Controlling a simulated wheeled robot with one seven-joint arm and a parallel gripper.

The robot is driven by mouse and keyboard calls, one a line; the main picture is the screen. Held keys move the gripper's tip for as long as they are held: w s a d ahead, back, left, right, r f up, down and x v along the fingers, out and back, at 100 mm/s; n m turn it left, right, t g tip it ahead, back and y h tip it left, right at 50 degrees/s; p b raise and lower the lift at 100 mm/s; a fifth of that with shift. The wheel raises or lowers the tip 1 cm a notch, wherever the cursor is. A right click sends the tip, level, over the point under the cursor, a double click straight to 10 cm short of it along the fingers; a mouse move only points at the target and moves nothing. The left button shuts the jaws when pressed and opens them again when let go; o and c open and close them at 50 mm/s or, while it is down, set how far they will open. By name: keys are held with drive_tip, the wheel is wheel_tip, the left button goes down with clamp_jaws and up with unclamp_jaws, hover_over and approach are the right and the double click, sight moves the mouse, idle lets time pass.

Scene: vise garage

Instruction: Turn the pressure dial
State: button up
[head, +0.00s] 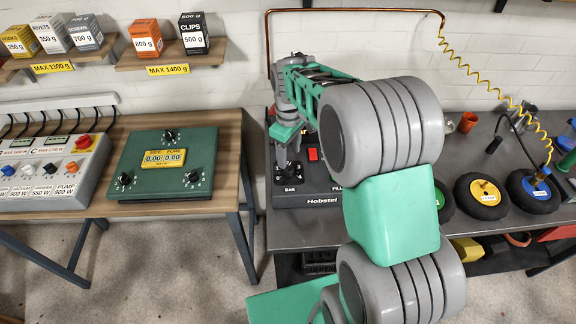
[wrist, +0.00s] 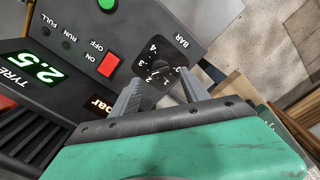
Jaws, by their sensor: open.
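The pressure dial (wrist: 157,68), a small black knob with a white scale marked BAR, is on the dark grey panel in the wrist view. In the head view the dial (head: 288,170) sits at the left of the Hobstel unit (head: 322,200). My gripper (wrist: 160,77) is open, its two grey fingers on either side of the knob, close to it. I cannot tell whether either finger touches it. The display (wrist: 34,70) reads 2.5 under TYRE. My arm hides much of the unit in the head view.
Left of the bench stands a table with a green box (head: 165,165) with several knobs. Wheels (head: 480,196) and a coiled yellow hose (head: 500,95) are on the right.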

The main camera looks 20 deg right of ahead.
sight(289, 166)
wheel_tip(289, 166, down, 6)
drive_tip(key=shift+a+r+p, duration=0.1)
drive_tip(key=shift+r+p, duration=0.05)
drive_tip(key=shift+p, duration=0.25)
clamp_jaws()
idle(0.3)
